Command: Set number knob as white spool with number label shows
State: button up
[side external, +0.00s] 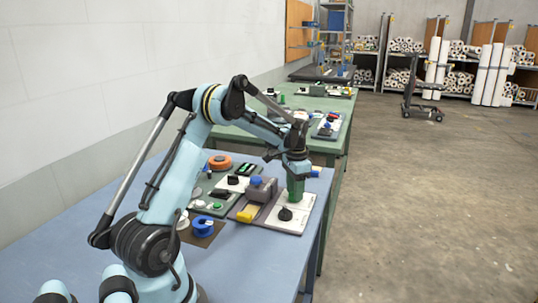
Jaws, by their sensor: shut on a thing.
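My gripper (296,172) points down over the right part of a panel board on the blue table. It is shut on a green upright piece (296,190), whose lower end is at or just above the white plate (304,208); I cannot tell if it touches. A black knob (285,214) sits on the same white plate, just left of and nearer than the green piece. Its setting is too small to read. A whitish round thing (183,221), perhaps the white spool, lies left beside my arm, partly hidden. No number label is legible.
A blue spool (203,226) stands on a brown mat (205,240). An orange spool (220,162) lies farther back. The blue table's (250,270) front is clear.

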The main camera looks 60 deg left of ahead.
jog(key=m, duration=0.4)
jog(key=shift+m, duration=2.1)
jog(key=o, duration=1.1)
jog(key=shift+c, duration=0.2)
notch_tip(320, 180, up, 12)
